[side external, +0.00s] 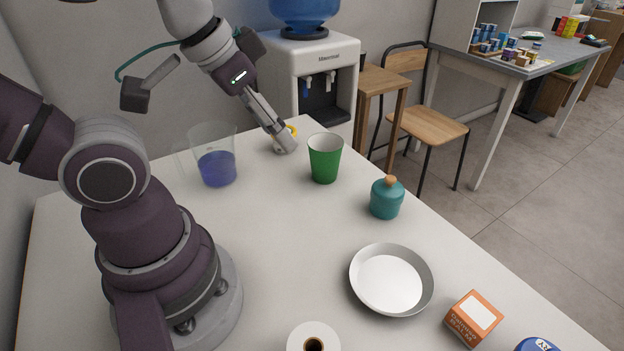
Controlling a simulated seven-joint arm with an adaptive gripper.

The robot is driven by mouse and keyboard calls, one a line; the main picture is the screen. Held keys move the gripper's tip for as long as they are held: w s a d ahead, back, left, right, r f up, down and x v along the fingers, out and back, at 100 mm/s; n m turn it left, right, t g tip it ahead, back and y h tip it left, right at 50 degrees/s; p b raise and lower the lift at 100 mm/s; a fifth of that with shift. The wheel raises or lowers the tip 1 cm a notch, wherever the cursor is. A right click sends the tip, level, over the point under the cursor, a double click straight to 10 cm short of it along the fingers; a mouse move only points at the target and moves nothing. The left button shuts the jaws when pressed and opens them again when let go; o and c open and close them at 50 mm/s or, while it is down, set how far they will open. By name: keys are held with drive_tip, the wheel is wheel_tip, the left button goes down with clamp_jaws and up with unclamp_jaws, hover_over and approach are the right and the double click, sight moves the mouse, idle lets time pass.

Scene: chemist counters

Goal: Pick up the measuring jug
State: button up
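The measuring jug (217,160) stands upright on the white table at the back left. It is clear, with blue-purple liquid in its lower part and a handle on its left. My gripper (287,143) points down at the table's back edge, to the right of the jug and apart from it. A small yellow and white thing (291,132) shows just behind the fingertips; I cannot tell whether the gripper touches it. The fingers are seen from the side, so their opening is unclear.
A green cup (324,160) stands right of my gripper. A teal lidded jar (386,198), a white round dish (391,280), an orange box (473,318) and a white roll (313,338) are nearer. The table's middle is clear. A water dispenser (328,60) stands behind the table.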

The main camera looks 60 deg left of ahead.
drive_tip(key=o, duration=0.6)
drive_tip(key=n+g+y, duration=0.4)
drive_tip(key=n+g, duration=0.1)
drive_tip(key=n, duration=1.2)
approach(179, 145)
drive_tip(key=f, duration=0.1)
drive_tip(key=x, duration=0.4)
drive_tip(key=shift+w+a, duration=0.1)
drive_tip(key=shift+a, duration=0.1)
drive_tip(key=shift+y, duration=0.3)
drive_tip(key=shift+x, duration=2.8)
